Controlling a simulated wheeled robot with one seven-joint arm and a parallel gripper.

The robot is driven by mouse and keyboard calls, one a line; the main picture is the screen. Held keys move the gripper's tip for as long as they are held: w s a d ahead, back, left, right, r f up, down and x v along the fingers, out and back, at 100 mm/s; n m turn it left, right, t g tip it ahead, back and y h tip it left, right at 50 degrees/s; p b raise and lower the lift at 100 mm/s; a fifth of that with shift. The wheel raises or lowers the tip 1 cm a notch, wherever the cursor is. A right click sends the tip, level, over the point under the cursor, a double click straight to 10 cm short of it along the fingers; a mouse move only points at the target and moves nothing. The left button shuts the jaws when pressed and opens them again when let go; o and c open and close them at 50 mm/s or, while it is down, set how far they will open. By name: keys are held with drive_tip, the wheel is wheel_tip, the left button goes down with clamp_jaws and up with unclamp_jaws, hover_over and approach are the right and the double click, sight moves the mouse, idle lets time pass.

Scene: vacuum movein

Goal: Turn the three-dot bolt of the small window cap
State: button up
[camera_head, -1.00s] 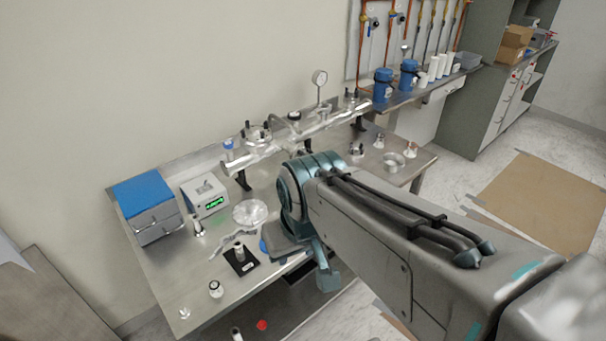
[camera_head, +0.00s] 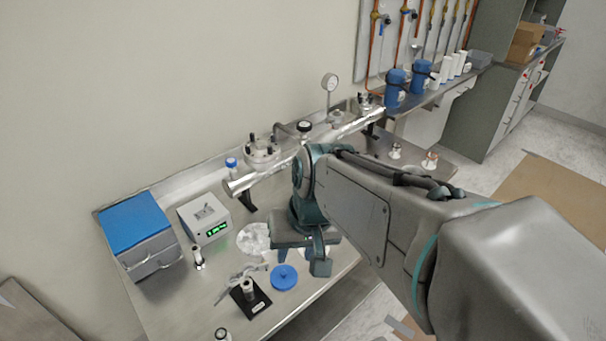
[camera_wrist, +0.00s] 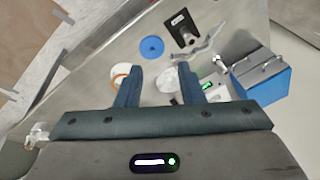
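A metal flanged cap with black bolt heads (camera_head: 262,152) stands on the left part of the horizontal metal pipe (camera_head: 285,166) at the back of the bench. I cannot tell from here whether it is the small window cap, and no dot marks on any bolt can be made out. My gripper (camera_wrist: 159,67) points down over the bench, in front of the pipe and apart from it. Its two fingers are wide apart with nothing held between them. In the head view my arm hides part of the pipe and the bench to its right.
On the bench (camera_head: 175,300) lie a blue disc (camera_head: 284,277), a crumpled foil piece (camera_head: 253,238), a metal tool (camera_head: 240,275) and a black plate with a post (camera_head: 258,306). A display box (camera_head: 205,220) and blue-lidded box (camera_head: 135,222) stand left.

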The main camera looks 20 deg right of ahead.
drive_tip(key=w+d+f+m+t+y+b, duration=0.4)
drive_tip(key=w+f+m+y+b, duration=0.5)
drive_tip(key=w+f+m+b, duration=0.3)
drive_tip(key=w+d+f+m+t+h+b, duration=0.1)
drive_tip(key=w+d+f+m+t, duration=0.1)
drive_tip(key=d, duration=0.4)
drive_tip(key=w+d+f+m+t+h+b, duration=0.1)
drive_tip(key=w+d+f+m+t+b, duration=0.1)
drive_tip(key=d+m, duration=0.4)
drive_tip(key=w+d+f+m+t+h+b, duration=0.1)
drive_tip(key=w+d+f+m+t+h, duration=0.1)
drive_tip(key=d+t, duration=0.4)
drive_tip(key=shift+w+d+f+m, duration=0.25)
drive_tip(key=shift+w+d+m, duration=0.1)
drive_tip(key=shift+m, duration=0.3)
drive_tip(key=shift+w+d+f+m, duration=0.2)
drive_tip(key=shift+w+d+m, duration=0.15)
drive_tip(key=shift+m, duration=0.3)
drive_tip(key=shift+w+d+t, duration=0.15)
drive_tip(key=shift+d+t, duration=0.05)
drive_tip(key=shift+t, duration=0.1)
drive_tip(key=x, duration=1.3)
drive_tip(key=shift+w, duration=0.25)
drive_tip(key=shift+c, duration=0.3)
clamp_jaws()
